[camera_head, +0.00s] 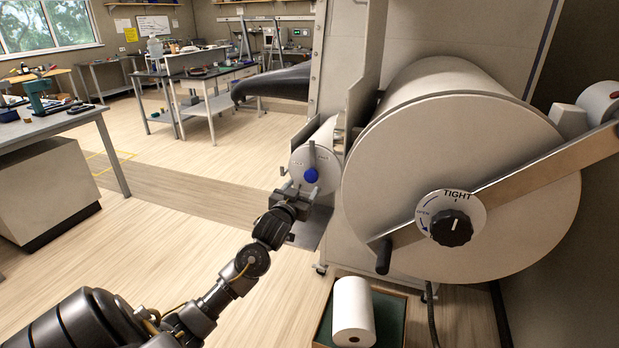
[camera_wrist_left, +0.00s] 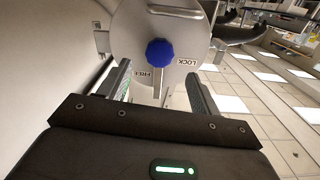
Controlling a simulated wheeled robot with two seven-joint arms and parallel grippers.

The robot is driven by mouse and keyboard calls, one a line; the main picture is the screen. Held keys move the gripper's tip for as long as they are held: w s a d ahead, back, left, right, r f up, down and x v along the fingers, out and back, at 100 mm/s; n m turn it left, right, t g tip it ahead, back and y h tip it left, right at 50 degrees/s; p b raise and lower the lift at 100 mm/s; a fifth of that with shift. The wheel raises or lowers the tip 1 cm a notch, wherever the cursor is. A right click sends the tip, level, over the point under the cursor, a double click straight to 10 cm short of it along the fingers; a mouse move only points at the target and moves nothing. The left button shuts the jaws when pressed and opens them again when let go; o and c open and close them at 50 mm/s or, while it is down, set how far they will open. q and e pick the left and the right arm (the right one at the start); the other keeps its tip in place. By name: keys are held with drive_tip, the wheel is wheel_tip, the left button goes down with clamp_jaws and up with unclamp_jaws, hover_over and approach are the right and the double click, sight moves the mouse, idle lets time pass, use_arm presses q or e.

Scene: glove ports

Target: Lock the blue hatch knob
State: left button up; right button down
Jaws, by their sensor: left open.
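The blue hatch knob (camera_head: 311,175) sits at the centre of a small round white hatch (camera_head: 326,158) on the machine's left side. In the left wrist view the blue knob (camera_wrist_left: 159,52) is near the top middle, with a grey bar running below it. The hatch face there carries a LOCK label (camera_wrist_left: 187,62) to the right and another, partly hidden label (camera_wrist_left: 154,75) just below the knob. My left gripper (camera_head: 296,190) is open just below the knob in the head view. In the left wrist view its two fingers stand apart on either side of the bar, with the knob beyond them. My right gripper is not visible.
A large white drum (camera_head: 460,180) with a black TIGHT dial (camera_head: 451,227) and a long metal lever stands to the right. A white roll (camera_head: 353,310) lies in a green-lined box below. Workbenches (camera_head: 60,125) stand at the left; the floor between is open.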

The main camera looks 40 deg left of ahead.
sight(310, 178)
use_arm(q)
drive_tip(key=p+x, duration=0.1)
drive_tip(key=x, duration=0.4)
drive_tip(key=shift+w+a, duration=0.15)
drive_tip(key=shift+w, duration=0.25)
drive_tip(key=shift+w+a, duration=0.2)
drive_tip(key=shift+w, duration=0.35)
drive_tip(key=shift+c, duration=0.4)
drive_tip(key=c, duration=1.3)
